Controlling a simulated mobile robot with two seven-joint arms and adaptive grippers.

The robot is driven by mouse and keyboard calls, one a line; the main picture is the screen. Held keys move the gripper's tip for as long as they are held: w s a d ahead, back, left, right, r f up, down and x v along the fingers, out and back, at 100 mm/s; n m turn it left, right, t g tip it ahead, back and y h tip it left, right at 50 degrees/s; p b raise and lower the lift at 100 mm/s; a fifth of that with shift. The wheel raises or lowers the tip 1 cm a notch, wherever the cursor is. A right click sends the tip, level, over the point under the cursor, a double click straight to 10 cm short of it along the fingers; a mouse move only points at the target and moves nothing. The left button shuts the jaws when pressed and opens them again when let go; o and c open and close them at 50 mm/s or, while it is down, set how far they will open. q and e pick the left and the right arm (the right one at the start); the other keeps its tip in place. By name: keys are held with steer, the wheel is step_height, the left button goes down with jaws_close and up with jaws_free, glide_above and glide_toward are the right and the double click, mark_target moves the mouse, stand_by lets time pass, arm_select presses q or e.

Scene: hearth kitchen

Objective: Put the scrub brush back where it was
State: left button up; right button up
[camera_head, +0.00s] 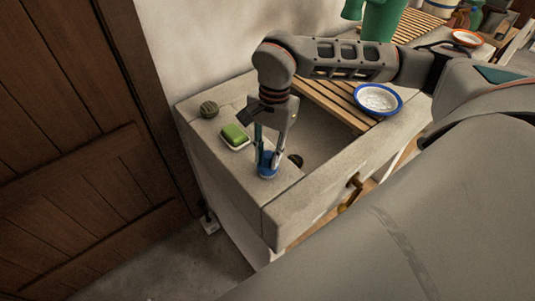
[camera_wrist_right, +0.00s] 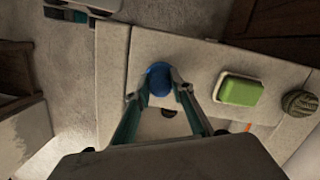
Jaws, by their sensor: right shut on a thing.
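The scrub brush (camera_head: 267,171) shows as a small, round blue thing at the near left of the stone sink counter. My right gripper (camera_head: 268,160) points down from above and is shut on it. In the right wrist view the blue top of the brush (camera_wrist_right: 159,80) sits between the two fingertips (camera_wrist_right: 160,88). Its underside is hidden, so I cannot tell whether it touches the stone.
A green sponge or soap (camera_head: 235,136) on a white dish and a dark green ribbed ball (camera_head: 209,109) lie left of the gripper. The sink basin (camera_head: 315,148) is to the right. A slatted wooden board (camera_head: 330,103) and a blue-rimmed bowl (camera_head: 378,99) are behind.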

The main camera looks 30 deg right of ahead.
steer(key=shift+f, duration=0.1)
steer(key=o, duration=1.1)
steer(key=shift+c, duration=0.2)
step_height(320, 180, up, 12)
steer(key=d, duration=0.1)
steer(key=shift+w+d, duration=0.35)
steer(key=shift+w, duration=0.05)
